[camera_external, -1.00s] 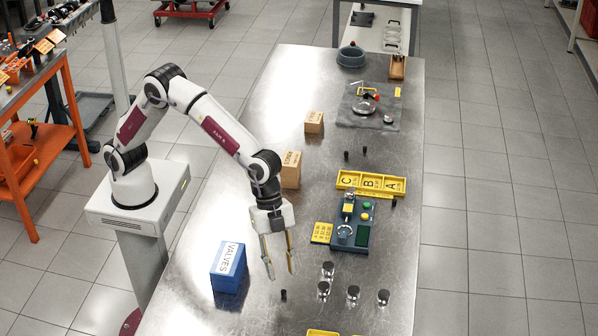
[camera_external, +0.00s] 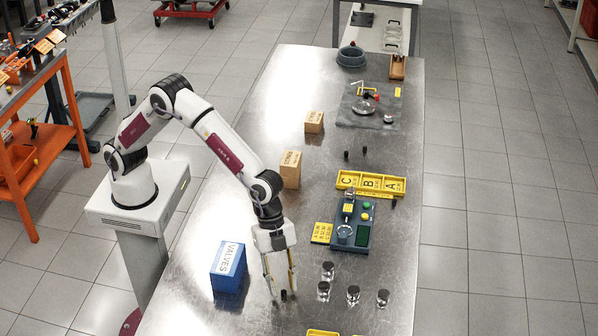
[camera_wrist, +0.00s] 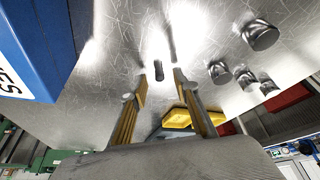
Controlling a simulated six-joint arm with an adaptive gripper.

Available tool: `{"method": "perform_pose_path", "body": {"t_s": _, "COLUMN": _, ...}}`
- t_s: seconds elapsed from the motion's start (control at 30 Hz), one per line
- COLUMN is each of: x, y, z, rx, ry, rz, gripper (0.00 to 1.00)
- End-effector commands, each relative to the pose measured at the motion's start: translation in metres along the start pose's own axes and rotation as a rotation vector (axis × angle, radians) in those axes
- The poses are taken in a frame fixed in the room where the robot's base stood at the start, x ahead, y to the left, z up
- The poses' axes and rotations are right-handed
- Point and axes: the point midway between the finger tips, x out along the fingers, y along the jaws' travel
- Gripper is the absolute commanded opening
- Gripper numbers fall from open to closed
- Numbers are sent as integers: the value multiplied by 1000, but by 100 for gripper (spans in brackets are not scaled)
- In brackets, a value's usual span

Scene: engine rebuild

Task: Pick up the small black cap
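The small black cap (camera_external: 284,295) stands on the metal table near its front part. In the wrist view, the cap (camera_wrist: 158,70) is a small dark cylinder between the ends of my fingers. My gripper (camera_external: 283,296) points down over it, with one finger on each side. In the wrist view, my gripper (camera_wrist: 159,83) is open, with a gap between its fingers. I cannot tell whether either finger touches the cap.
A blue VALVES box (camera_external: 228,267) stands to the left of my gripper. Several metal pistons (camera_external: 353,296) stand to the right. A yellow lettered tray (camera_external: 371,176) and a grey-blue fixture (camera_external: 363,238) lie farther back. Bare table (camera_external: 250,310) surrounds the cap.

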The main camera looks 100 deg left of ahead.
Motion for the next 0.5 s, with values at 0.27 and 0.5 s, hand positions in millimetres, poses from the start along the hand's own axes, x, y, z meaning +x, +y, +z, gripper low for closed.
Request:
{"method": "perform_pose_path", "body": {"t_s": 0.27, "x": 11, "y": 0, "z": 0, "rx": 0, "ry": 1, "rz": 0, "gripper": 30}}
{"method": "perform_pose_path", "body": {"t_s": 0.5, "x": 10, "y": 0, "z": 0, "rx": 1, "ry": 0, "rz": 0, "gripper": 30}}
